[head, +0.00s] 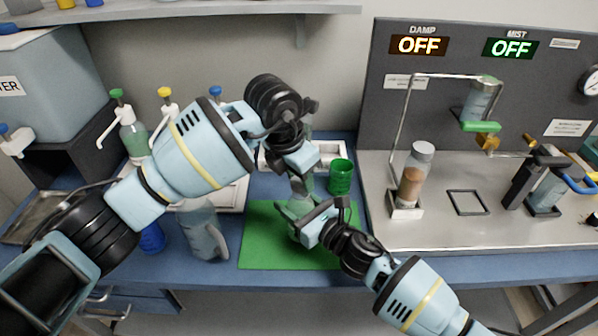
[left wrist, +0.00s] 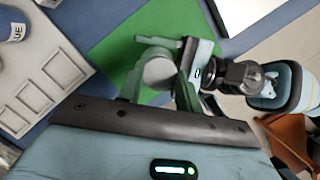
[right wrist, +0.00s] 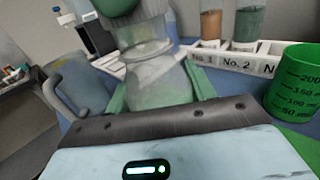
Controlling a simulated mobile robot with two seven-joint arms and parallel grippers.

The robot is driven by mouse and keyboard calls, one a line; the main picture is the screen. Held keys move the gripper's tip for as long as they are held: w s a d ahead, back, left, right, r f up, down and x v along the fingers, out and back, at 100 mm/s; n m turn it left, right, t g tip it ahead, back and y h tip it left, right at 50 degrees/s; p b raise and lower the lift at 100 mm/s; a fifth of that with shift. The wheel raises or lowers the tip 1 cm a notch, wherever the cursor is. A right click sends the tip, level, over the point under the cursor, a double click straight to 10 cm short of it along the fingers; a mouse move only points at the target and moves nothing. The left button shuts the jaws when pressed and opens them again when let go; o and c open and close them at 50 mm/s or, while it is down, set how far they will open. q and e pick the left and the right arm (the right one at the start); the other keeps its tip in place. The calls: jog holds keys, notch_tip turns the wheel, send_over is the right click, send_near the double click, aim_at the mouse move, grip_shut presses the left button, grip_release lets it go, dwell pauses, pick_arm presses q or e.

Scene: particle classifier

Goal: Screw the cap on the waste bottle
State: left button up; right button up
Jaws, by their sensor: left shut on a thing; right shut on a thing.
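The waste bottle (right wrist: 160,80) is clear and stands upright between the green fingers of my right gripper (right wrist: 155,100) in the right wrist view. In the head view my right gripper (head: 303,218) is shut on it over the green mat. The grey cap (left wrist: 160,72) shows as a round disc between the fingers of my left gripper (left wrist: 157,85), which is shut on it. In the head view my left gripper (head: 301,183) comes down from above the bottle. In the right wrist view the cap (right wrist: 146,14) is at the bottle's mouth; whether its thread is engaged I cannot tell.
The green mat (head: 258,250) lies below the grippers. A green measuring cup (head: 341,177) stands behind right, and a white rack (right wrist: 224,60) behind it. A clear jug (head: 200,235) stands left. The bench with the brown-filled bottle (head: 410,185) is at right.

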pick_arm(q)
jog(key=shift+f, duration=0.55)
dwell(0.4)
jog(key=m, duration=0.3)
jog(key=m+g, duration=0.1)
jog(key=m, duration=0.2)
jog(key=shift+w+g+h, duration=0.2)
jog(key=shift+g+h, duration=0.1)
jog(key=shift+h, duration=0.1)
jog(key=m+g, duration=0.1)
jog(key=m, duration=0.6)
jog(key=shift+w+g, duration=0.1)
jog(key=shift+g, duration=0.3)
jog(key=m, duration=0.3)
jog(key=m+g+y, duration=0.1)
jog(key=m, duration=0.2)
jog(key=shift+w+d+m, duration=0.1)
jog(key=shift+d+m, duration=0.05)
jog(key=shift+m, duration=0.15)
jog(key=m+y, duration=0.1)
jog(key=m, duration=0.2)
jog(key=m+g+y, duration=0.1)
jog(key=m, duration=0.2)
jog(key=shift+m, duration=0.3)
jog(key=o, duration=1)
jog(key=shift+c, duration=0.2)
